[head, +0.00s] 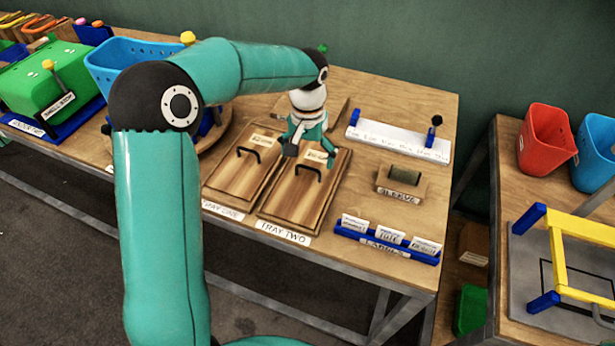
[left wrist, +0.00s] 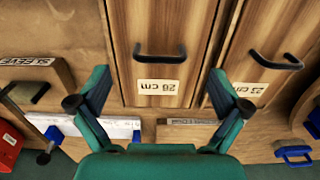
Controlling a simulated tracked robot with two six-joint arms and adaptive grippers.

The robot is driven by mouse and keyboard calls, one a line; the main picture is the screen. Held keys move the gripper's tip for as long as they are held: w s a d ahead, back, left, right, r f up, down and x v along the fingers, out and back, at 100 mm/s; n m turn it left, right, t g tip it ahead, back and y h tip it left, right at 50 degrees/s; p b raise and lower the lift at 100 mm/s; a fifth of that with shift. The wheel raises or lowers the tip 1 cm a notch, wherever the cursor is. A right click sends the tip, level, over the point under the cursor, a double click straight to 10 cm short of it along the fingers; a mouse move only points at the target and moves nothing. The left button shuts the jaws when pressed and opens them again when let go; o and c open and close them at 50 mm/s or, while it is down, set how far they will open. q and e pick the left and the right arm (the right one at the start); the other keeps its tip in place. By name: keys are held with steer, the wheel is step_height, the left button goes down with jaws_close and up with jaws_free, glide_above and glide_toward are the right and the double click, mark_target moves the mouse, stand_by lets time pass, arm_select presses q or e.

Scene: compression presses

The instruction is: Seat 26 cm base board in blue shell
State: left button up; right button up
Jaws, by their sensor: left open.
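The base board (head: 300,195) in tray two is flat wood with a dark handle and a white label. In the left wrist view the board (left wrist: 155,25) carries an upside-down label that seems to read 26 cm. My left gripper (head: 307,149) is above that board's far end. Its fingers (left wrist: 158,104) are open, one on each side of the labelled end, with nothing between them. A blue perforated shell (head: 115,55) stands at the back left, partly hidden by my arm. Another blue shell (head: 598,150) stands on the right table. My right gripper is not in view.
A second board (head: 232,178) with a handle lies beside it in tray one. A sleeve block (head: 402,182), a blue label rack (head: 385,242) and a white ruler strip (head: 395,138) are to the right. A green press (head: 40,88) stands left; a red shell (head: 545,140) stands right.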

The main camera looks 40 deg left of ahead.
mark_target(308, 168)
arm_select(q)
steer(key=shift+w+f+p, duration=0.1)
steer(key=shift+f+p, duration=0.3)
steer(key=shift+f, duration=1.95)
steer(key=c, duration=1.3)
